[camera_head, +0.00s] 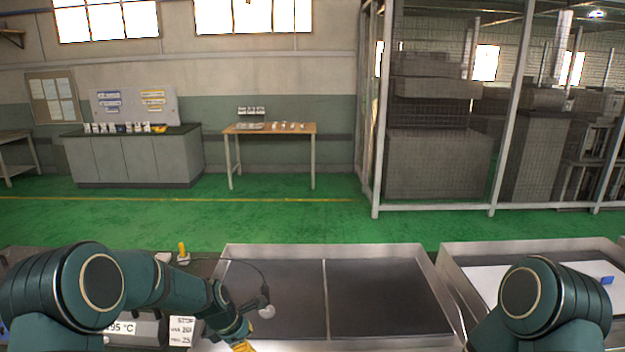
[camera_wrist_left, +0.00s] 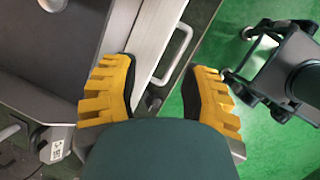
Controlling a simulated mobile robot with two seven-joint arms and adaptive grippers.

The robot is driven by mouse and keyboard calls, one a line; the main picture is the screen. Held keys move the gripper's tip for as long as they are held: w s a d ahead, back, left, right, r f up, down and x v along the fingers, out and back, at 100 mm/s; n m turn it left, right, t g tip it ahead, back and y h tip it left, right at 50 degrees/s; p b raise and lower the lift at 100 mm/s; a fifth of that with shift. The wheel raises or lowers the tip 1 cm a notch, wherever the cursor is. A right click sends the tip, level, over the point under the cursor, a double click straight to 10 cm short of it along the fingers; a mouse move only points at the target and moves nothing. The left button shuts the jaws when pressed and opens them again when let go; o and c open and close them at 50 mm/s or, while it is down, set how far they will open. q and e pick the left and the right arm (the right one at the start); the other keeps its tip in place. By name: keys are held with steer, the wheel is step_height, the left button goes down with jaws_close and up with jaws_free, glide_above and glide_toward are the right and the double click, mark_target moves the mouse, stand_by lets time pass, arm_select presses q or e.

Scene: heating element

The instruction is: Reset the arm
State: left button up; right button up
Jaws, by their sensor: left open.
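My left arm (camera_head: 165,283) comes in from the left in the head view and reaches over the near edge of a dark metal-rimmed tray. My left gripper (camera_head: 242,346) shows only in part there, as a yellow fingertip at the bottom edge. In the left wrist view my left gripper (camera_wrist_left: 160,95) is open, with its yellow ribbed fingers apart and nothing between them. A metal edge with a handle (camera_wrist_left: 175,55) lies beyond the fingers. My right arm (camera_head: 540,300) shows at the lower right of the head view; its gripper is out of view.
The two-part dark tray (camera_head: 385,295) lies in front of me. A second tray with a white surface (camera_head: 480,285) and a blue item (camera_head: 607,280) is at the right. A temperature display (camera_head: 122,328) and label (camera_head: 181,331) stand at lower left. The green floor (camera_head: 300,215) beyond is clear.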

arm_select(q)
steer(key=s+d+f+m, duration=0.2)
steer(key=s+f+m, duration=0.2)
steer(key=s, duration=0.5)
steer(key=s+d+f+m, duration=0.2)
steer(key=s+f+m, duration=0.2)
steer(key=s+m, duration=0.4)
steer(key=s+d+f+m, duration=0.2)
steer(key=s+f+m, duration=0.2)
steer(key=s+m, duration=0.3)
steer(key=s, duration=0.2)
steer(key=shift+s+m+g+h, duration=0.3)
steer(key=shift+s+g, duration=0.05)
steer(key=shift+g, duration=0.05)
